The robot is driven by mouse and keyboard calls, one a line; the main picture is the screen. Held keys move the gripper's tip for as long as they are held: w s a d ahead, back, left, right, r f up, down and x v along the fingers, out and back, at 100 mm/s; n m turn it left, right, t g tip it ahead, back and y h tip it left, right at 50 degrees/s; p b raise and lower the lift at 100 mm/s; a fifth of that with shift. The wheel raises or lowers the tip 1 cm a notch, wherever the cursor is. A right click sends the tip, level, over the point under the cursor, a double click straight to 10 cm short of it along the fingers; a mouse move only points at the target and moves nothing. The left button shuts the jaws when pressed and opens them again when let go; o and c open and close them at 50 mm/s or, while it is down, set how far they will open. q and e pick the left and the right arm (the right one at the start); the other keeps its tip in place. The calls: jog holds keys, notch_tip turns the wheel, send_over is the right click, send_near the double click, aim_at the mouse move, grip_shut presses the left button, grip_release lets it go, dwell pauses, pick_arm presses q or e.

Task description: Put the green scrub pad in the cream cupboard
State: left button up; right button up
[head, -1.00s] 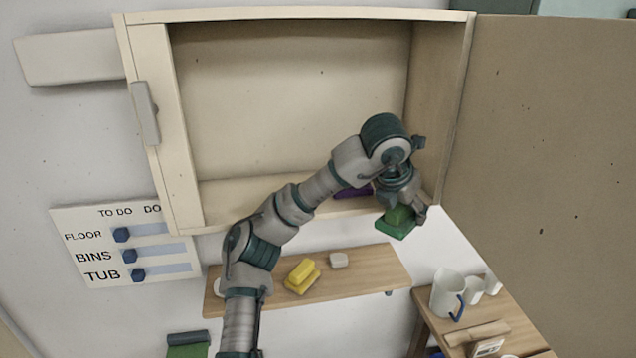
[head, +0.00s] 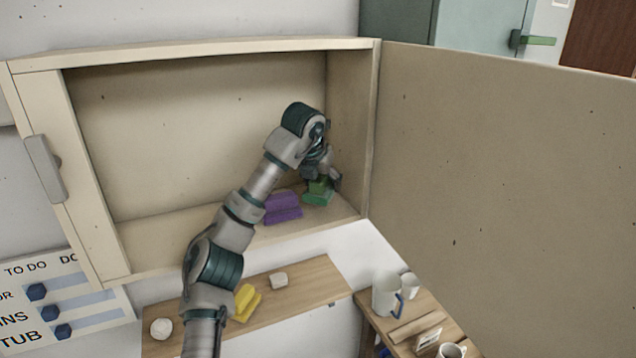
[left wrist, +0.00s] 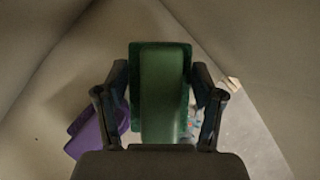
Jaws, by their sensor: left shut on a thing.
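The green scrub pad (head: 318,197) is between the fingers of my left gripper (head: 321,180), which is shut on it. It shows large between the fingers in the left wrist view (left wrist: 162,92). The pad is inside the open cream cupboard (head: 200,46), low at the right end by the side wall. I cannot tell whether it touches the cupboard floor. A purple pad (head: 282,208) lies on the cupboard floor just left of it, and also shows at the left in the left wrist view (left wrist: 92,135). My right gripper is not in view.
The cupboard door (head: 500,170) stands wide open on the right. Below, a wooden shelf (head: 316,280) holds a yellow pad (head: 245,302) and pale lumps. Mugs (head: 387,296) stand on a wooden table at lower right. The cupboard floor left of the purple pad is partly hidden by my arm.

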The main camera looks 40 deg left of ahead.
pick_arm(q)
jog(key=shift+w+a+f+p, duration=0.1)
jog(key=shift+w+a+p, duration=0.1)
jog(key=shift+w+a, duration=0.3)
jog(key=shift+w+a+p, duration=0.15)
jog(key=shift+w+p, duration=0.05)
jog(key=shift+w, duration=0.5)
jog(key=f, duration=0.3)
jog(key=shift+w+a, duration=0.1)
jog(key=shift+a, duration=0.15)
jog(key=shift+f, duration=0.4)
jog(key=shift+a, duration=0.25)
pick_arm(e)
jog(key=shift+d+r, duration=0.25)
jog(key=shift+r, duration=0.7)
pick_arm(q)
jog(key=o, duration=1.4)
jog(key=shift+d, duration=0.25)
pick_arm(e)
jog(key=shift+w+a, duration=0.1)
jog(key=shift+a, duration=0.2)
pick_arm(q)
jog(key=shift+d, duration=0.1)
